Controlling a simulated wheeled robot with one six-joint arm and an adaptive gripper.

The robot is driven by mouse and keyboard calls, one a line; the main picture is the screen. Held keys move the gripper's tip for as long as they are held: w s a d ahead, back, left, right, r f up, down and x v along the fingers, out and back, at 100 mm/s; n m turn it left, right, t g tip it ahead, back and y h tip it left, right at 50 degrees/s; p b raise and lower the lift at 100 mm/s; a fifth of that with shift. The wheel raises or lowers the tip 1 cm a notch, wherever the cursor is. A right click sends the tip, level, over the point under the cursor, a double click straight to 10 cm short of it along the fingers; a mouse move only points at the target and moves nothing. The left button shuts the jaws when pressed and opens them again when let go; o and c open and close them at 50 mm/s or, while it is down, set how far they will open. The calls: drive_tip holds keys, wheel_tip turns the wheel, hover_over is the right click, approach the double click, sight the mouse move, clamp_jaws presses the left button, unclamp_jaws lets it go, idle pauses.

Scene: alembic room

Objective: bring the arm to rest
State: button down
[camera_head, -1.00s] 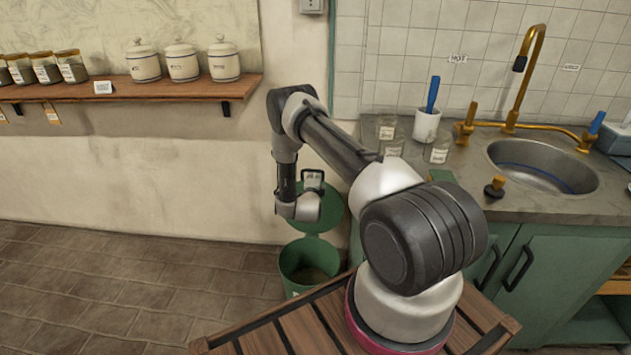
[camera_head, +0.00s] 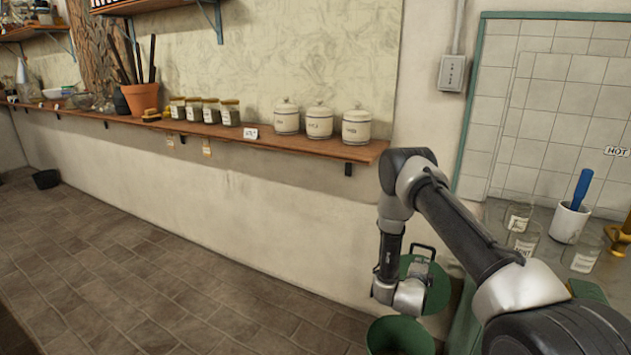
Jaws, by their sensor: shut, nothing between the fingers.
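My arm reaches in from the lower right, folded with its elbow high and its forearm hanging down to the wrist. My gripper (camera_head: 423,249) is at the wrist's far side, small and partly hidden. Its dark fingers form a closed loop with nothing held. In the picture it lies over the green bin lid (camera_head: 437,288) and the low wall; I cannot tell the distance to either.
A green bin (camera_head: 400,338) stands open below my wrist. A wooden shelf (camera_head: 290,142) with white canisters (camera_head: 319,121), jars and a plant pot (camera_head: 140,98) runs along the wall. A counter with glass jars (camera_head: 521,240) and a white cup (camera_head: 570,221) is at right.

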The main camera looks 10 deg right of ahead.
drive_tip(key=s+a+f+n+g+y, duration=0.4)
drive_tip(key=s+f+n+g, duration=0.15)
drive_tip(key=f, duration=0.55)
drive_tip(key=s+a+r+n+g+y, duration=0.2)
drive_tip(key=s+a+n+g+y, duration=0.1)
drive_tip(key=s+a+n, duration=0.15)
drive_tip(key=s+a+r+n+g+y, duration=0.1)
drive_tip(key=s+r+n+g, duration=0.2)
drive_tip(key=r, duration=0.6)
drive_tip(key=s+a+r+n+g+y, duration=0.1)
drive_tip(key=s+a+r+n, duration=0.1)
drive_tip(key=s+r+n, duration=0.5)
drive_tip(key=s+a+r+g+y, duration=0.1)
drive_tip(key=s+r+g, duration=0.15)
drive_tip(key=r, duration=0.85)
drive_tip(key=s+d+r+n+t, duration=0.1)
drive_tip(key=s+r+t, duration=0.1)
drive_tip(key=s+r, duration=0.3)
drive_tip(key=s+d+r+n+t, duration=0.1)
drive_tip(key=s+r, duration=0.5)
drive_tip(key=r, duration=0.6)
drive_tip(key=s+d+r+n+t+h, duration=0.1)
drive_tip(key=s+r+t, duration=0.2)
drive_tip(key=s+r, duration=0.3)
wheel_tip(320, 180, up, 3)
drive_tip(key=shift+f, duration=0.2)
